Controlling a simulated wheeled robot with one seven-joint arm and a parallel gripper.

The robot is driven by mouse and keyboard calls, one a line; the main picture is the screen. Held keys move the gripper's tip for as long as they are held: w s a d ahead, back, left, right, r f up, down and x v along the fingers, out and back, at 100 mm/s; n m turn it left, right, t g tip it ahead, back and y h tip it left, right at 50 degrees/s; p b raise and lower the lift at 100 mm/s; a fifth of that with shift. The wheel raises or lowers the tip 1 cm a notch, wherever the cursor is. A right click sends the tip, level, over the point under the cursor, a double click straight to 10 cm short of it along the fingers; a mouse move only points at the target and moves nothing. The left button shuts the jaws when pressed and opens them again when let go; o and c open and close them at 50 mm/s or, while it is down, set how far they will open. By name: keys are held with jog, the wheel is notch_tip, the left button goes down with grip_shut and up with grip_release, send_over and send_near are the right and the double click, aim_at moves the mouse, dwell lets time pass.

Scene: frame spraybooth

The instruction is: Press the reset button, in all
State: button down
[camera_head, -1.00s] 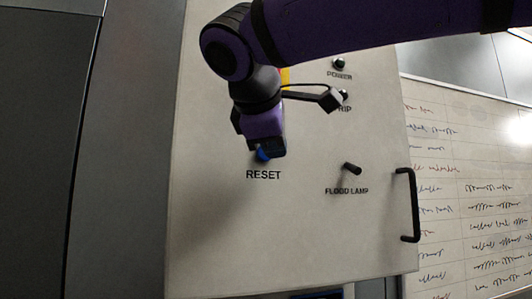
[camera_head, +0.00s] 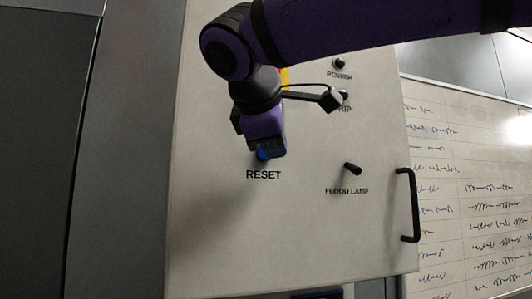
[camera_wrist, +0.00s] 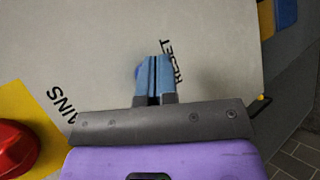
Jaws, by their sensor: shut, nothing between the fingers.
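The blue reset button (camera_head: 262,155) is on the pale panel (camera_head: 220,230), just above the word RESET. My gripper (camera_head: 268,152) is in front of it and hides most of it in the head view. In the wrist view, my gripper (camera_wrist: 153,62) shows two blue fingertips together with nothing between them.
A flood lamp switch (camera_head: 352,169) and a black handle (camera_head: 408,205) stick out on the right of the panel. A red knob (camera_wrist: 14,148) on a yellow plate is left of my gripper. A whiteboard (camera_head: 470,200) is at the right.

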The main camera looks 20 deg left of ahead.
jog(key=shift+w+a, duration=0.1)
jog(key=shift+w+a, duration=0.15)
jog(key=shift+w, duration=0.15)
jog(key=shift+w+a, duration=0.25)
jog(key=shift+w, duration=0.1)
dwell(1.1)
dwell(0.3)
jog(key=shift+s+d, duration=0.5)
jog(key=shift+s, duration=0.25)
jog(key=s+d, duration=0.1)
jog(key=s, duration=0.2)
jog(key=s+d, duration=0.1)
jog(key=shift+s+d, duration=0.15)
jog(key=shift+d, duration=0.15)
dwell(0.8)
